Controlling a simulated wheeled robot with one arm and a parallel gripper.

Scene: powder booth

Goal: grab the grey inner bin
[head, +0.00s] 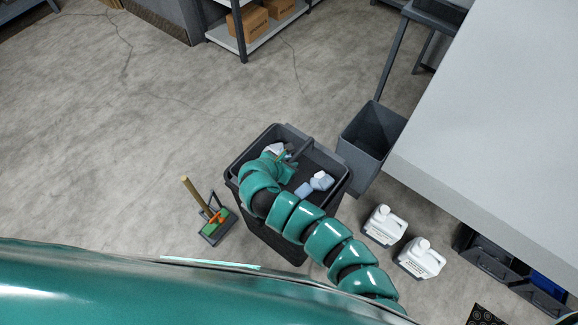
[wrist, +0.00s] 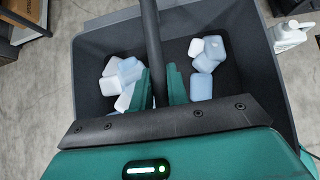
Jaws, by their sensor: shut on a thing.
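The grey inner bin (head: 327,166) sits in a dark outer bin (head: 272,238) in the middle of the head view. It fills much of the wrist view (wrist: 258,85), and a dark bar handle (wrist: 151,40) crosses over its opening. My gripper (wrist: 160,82) is shut on the handle, with one green finger on each side. In the head view my gripper (head: 289,157) is over the bin's opening, and my arm hides part of the near rim.
A grey open container (head: 371,137) stands close at the bin's right. Two white jugs (head: 384,226) stand on the floor farther right, near a large pale surface (head: 490,130). The floor beyond, to the left, is clear.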

